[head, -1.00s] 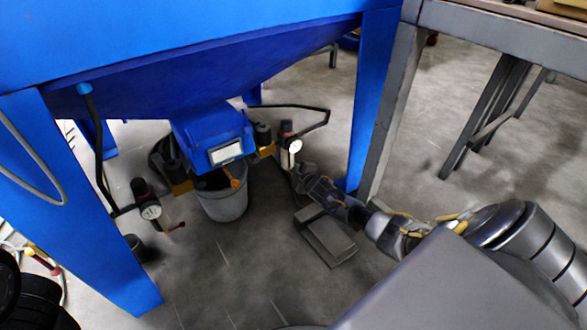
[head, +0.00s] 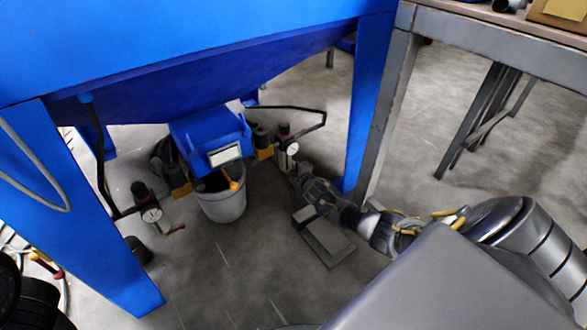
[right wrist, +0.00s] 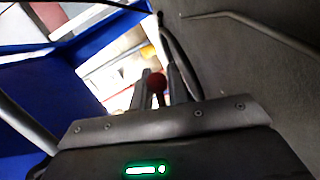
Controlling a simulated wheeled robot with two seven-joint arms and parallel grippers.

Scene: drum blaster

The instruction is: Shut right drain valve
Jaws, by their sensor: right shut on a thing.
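The right drain valve assembly, with a round white gauge (head: 292,148), hangs under the blue hopper, right of its outlet. My right gripper (head: 293,174) reaches in just below this gauge; its fingertips are hard to make out in the head view. In the right wrist view my right gripper (right wrist: 157,90) is shut on a dark red knob (right wrist: 157,82), the end of the valve handle, between its two fingers. The handle's exact angle cannot be told. My left gripper is not in view.
A grey bucket (head: 222,206) stands under the outlet, with an orange piece (head: 234,185) at its rim. A second gauge (head: 152,214) with a red handle (head: 175,228) is at left. Blue legs (head: 366,110) and a grey bench post (head: 388,110) stand near my right arm.

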